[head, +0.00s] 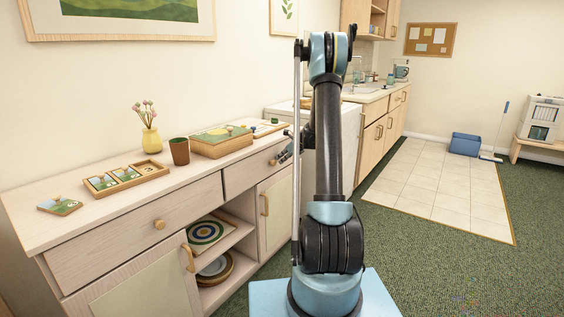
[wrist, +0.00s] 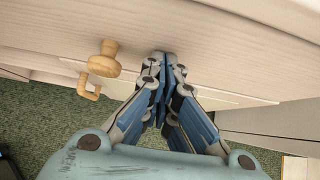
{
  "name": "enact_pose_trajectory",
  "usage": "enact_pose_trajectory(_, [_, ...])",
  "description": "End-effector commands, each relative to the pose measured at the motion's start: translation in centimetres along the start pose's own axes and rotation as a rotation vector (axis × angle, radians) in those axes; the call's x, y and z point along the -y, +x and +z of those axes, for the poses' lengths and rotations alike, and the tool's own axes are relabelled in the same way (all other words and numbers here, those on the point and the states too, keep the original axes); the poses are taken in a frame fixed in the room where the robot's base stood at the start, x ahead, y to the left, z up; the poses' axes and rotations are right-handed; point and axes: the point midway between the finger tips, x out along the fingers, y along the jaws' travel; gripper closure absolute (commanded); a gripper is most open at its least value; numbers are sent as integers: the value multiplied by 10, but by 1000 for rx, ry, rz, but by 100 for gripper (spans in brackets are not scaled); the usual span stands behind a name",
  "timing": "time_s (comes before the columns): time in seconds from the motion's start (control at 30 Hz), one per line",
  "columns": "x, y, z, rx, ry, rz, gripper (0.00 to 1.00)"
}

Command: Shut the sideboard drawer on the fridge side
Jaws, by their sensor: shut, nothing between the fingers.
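The pale wooden sideboard (head: 110,215) stands along the left wall in the head view. Its fridge-side drawer (head: 240,173) is the farther one, and its front looks about flush with the sideboard; a small gap cannot be ruled out. In the wrist view the drawer front (wrist: 225,50) fills the top, with its round wooden knob (wrist: 104,62) left of my fingers. My gripper (wrist: 164,62) is shut and empty, its tips at or very near the drawer front. In the head view my gripper (head: 283,157) is partly hidden by my arm.
The nearer drawer (head: 130,228) looks shut. On top stand a vase (head: 151,139), a brown cup (head: 179,151) and a wooden box (head: 221,147). Green carpet (head: 420,270) lies clear at right.

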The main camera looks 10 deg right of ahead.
Motion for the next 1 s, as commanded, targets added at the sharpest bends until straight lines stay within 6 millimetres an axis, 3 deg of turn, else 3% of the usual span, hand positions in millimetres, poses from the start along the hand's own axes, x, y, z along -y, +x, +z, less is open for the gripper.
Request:
enact_pose_trajectory(0.27, [3,-21,-22,-1,-1,3,100])
enact_pose_trajectory(0.7, [3,-100,-22,-2,-1,3,100])
enact_pose_trajectory(1.0, [-1,-123,-21,-7,-16,5,100])
